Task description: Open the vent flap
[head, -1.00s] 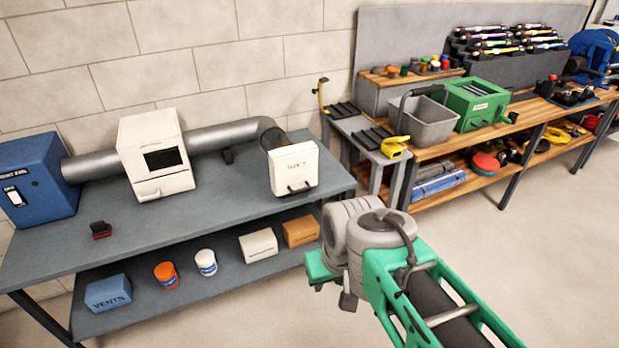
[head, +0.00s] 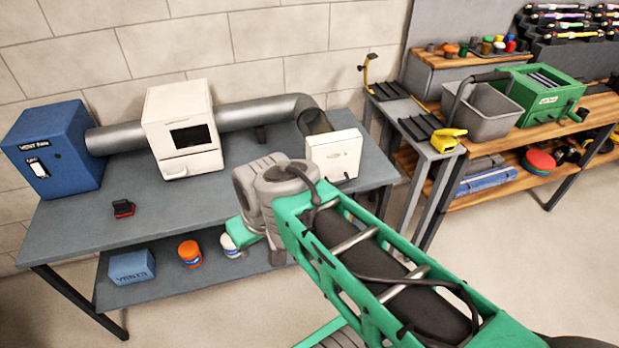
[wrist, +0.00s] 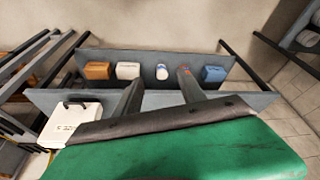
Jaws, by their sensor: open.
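The white vent flap (head: 334,153) is the square front panel at the right end of the grey duct (head: 245,117). It appears closed, and my arm partly covers its lower left. It also shows at the left edge of the wrist view (wrist: 72,124), with a dark handle on it. My gripper (wrist: 160,90) is open and empty in the wrist view, its two dark fingers apart. It is off to one side of the flap and not touching it.
A blue fan box (head: 55,150) and a white box with a dark window (head: 184,128) stand along the duct on the grey table (head: 95,235). A small red and black item (head: 123,208) lies in front. Tubs and boxes sit on the lower shelf. A side table (head: 425,140) stands right.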

